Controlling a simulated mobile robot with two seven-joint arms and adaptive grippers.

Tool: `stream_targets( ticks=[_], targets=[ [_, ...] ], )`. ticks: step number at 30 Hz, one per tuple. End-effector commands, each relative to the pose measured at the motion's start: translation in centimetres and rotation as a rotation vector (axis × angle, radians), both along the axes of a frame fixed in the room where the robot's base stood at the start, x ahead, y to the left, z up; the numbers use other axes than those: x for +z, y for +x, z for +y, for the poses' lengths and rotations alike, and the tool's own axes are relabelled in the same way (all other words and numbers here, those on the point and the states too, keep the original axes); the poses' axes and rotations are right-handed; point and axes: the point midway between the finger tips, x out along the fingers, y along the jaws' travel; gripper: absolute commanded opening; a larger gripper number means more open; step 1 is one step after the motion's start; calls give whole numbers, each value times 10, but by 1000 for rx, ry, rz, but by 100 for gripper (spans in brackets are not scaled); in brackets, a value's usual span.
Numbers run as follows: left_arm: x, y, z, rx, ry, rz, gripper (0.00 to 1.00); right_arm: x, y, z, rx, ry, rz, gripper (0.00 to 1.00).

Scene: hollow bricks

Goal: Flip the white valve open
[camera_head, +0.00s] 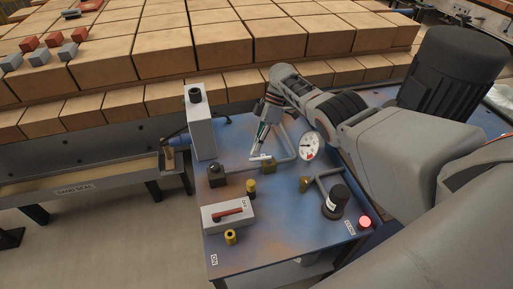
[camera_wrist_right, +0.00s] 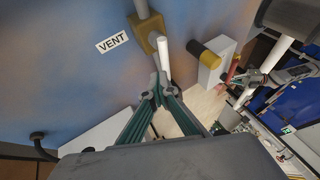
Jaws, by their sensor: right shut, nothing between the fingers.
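The white valve handle (camera_head: 261,158) is a short white rod on a brass valve body (camera_head: 268,167) at the back middle of the blue panel. In the right wrist view, the white handle (camera_wrist_right: 165,60) stands out beside the brass block (camera_wrist_right: 151,38), close to a "VENT" label (camera_wrist_right: 112,43). My right gripper (camera_head: 260,150) reaches down from behind, right above the handle. In the wrist view, the fingertips (camera_wrist_right: 158,84) are together at the handle's free end, with nothing between them. I cannot tell whether they touch it.
A gauge (camera_head: 310,146), grey pipes and a black cylinder (camera_head: 335,202) stand to the right on the panel. A tall white box (camera_head: 199,122) and a box with a red lever (camera_head: 228,212) are at left. A red light (camera_head: 365,222) glows. Brick stacks (camera_head: 130,45) lie behind.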

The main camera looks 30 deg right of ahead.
Motion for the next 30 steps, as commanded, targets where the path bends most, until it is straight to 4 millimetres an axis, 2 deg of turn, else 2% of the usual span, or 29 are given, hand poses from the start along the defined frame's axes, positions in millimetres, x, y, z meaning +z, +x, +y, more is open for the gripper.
stream_targets(
  ticks=[20,30],
  targets=[
    [3,1,0,0,2,-3,0,0,-1,2,2,1,1,0],
    [4,2,0,1,1,-5,0,25,-1,1,1,1,-3,0]
  ],
)
